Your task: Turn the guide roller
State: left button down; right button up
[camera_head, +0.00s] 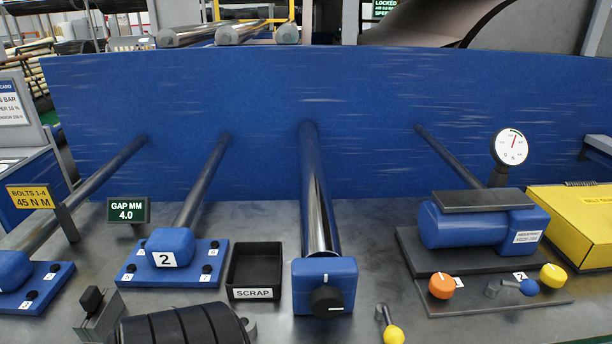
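A shiny metal roller (317,190), which looks like the guide roller, runs from the blue back panel toward me in the middle of the bench. Its near end meets a blue block (325,270) with a round black knob (326,300) on its front; a light mark shows at the top of the knob. A dark ribbed roller (180,327) lies at the front left, cut off by the bottom edge. I cannot tell whether either roller is turning. Neither of my grippers is in view.
A black scrap bin (254,268) stands left of the block. Blue bearing block 2 (170,248) is farther left. A small yellow-knobbed lever (393,334) is at front right. A blue motor-like unit (470,230), gauge (511,147) and yellow case (580,217) stand right.

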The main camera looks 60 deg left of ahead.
aim_at(319, 238)
jog(key=k+u, duration=0.15)
jog(key=u, duration=1.4)
jog(key=k+j+z, duration=0.1)
